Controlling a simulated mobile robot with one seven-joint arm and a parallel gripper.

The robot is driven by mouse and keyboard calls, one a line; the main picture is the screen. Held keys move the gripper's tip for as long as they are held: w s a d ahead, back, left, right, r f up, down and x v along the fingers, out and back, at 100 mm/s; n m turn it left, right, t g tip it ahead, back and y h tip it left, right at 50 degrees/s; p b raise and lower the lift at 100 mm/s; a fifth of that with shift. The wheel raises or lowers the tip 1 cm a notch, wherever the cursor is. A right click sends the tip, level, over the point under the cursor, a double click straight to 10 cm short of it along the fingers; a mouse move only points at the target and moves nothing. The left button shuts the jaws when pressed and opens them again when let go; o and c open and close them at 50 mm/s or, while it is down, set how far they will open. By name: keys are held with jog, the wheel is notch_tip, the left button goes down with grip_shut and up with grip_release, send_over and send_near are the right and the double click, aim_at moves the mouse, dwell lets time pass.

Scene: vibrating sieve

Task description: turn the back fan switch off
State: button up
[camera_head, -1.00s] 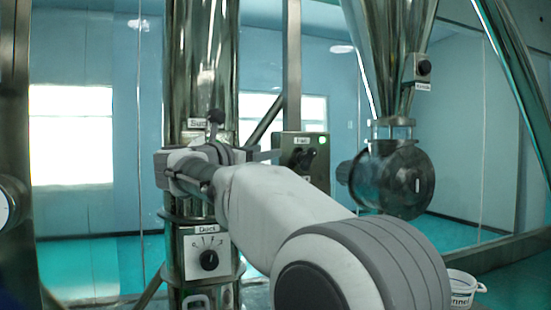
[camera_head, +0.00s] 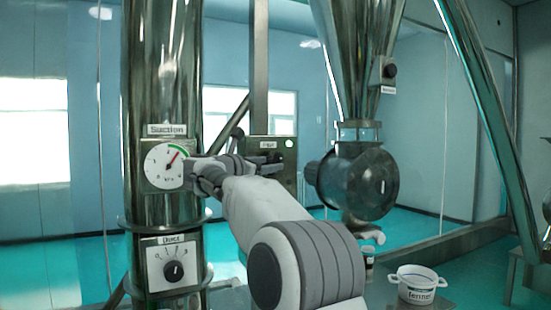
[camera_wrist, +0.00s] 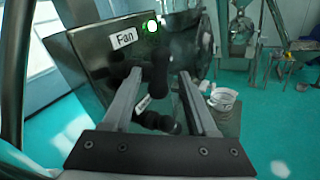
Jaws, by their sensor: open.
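The fan switch box (camera_head: 286,180) is a grey metal box with a "Fan" label and a lit green lamp, behind my gripper in the head view. The wrist view shows the same box (camera_wrist: 95,55) close up, its green lamp lit at the top. A black switch handle (camera_wrist: 160,66) sticks out from it. My gripper (camera_wrist: 160,78) is open, with one finger on each side of the handle. I cannot tell whether the fingers touch it. In the head view my gripper (camera_head: 268,163) partly covers the box's front.
A suction gauge (camera_head: 164,166) and a duct dial (camera_head: 174,271) sit on the steel column at left. A blower housing (camera_head: 365,180) stands right of the box, under a hopper with another knob box (camera_head: 386,71). A white labelled bucket (camera_head: 418,286) stands at lower right.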

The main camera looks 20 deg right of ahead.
aim_at(275, 162)
jog(key=shift+p+x, duration=0.4)
jog(key=shift+x, duration=1.55)
grip_shut()
